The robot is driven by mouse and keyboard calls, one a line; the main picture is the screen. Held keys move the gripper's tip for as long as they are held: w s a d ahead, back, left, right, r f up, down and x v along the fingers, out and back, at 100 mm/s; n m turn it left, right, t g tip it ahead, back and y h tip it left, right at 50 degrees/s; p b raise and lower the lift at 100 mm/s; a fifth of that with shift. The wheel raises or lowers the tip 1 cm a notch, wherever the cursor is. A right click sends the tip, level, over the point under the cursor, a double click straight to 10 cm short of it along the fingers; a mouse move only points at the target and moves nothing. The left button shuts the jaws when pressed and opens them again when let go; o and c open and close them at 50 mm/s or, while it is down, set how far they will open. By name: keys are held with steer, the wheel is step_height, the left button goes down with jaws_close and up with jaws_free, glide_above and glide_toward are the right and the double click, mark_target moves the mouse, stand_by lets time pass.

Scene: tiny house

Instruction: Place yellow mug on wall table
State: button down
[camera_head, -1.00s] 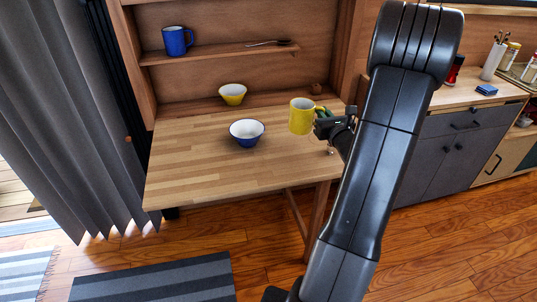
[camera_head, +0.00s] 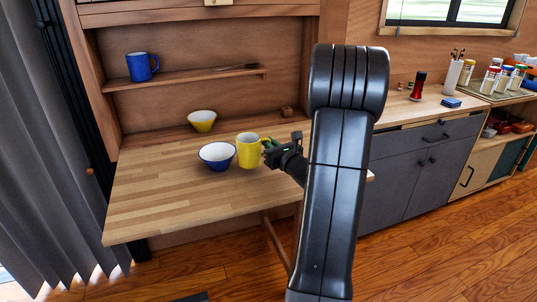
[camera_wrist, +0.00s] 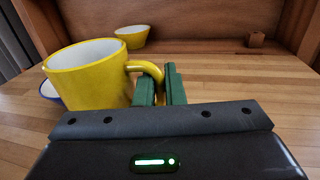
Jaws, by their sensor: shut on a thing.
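The yellow mug (camera_head: 248,152) is upright at the wooden wall table (camera_head: 150,210), just right of a blue and white bowl (camera_head: 216,157). My gripper (camera_head: 268,150) is shut on the mug's handle from the right. In the wrist view the mug (camera_wrist: 88,78) fills the left side, and its handle runs between the green fingers of my gripper (camera_wrist: 160,88). The mug is at or very near the tabletop; I cannot tell whether its base touches.
A yellow bowl (camera_head: 202,120) stands at the back of the table. A blue mug (camera_head: 142,67) and a spoon (camera_head: 236,67) are on the shelf above. The table's front left is clear. A grey cabinet (camera_head: 400,175) stands to the right.

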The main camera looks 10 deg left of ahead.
steer(key=shift+f, duration=1.35)
steer(key=shift+f+b, duration=0.2)
steer(key=shift+b, duration=0.2)
steer(key=c, duration=1.5)
jaws_free()
steer(key=shift+r, duration=0.15)
steer(key=shift+d, duration=0.1)
steer(key=v, duration=1.1)
steer(key=shift+s+d+p, duration=0.25)
steer(key=shift+s+p, duration=0.05)
steer(key=shift+p, duration=0.1)
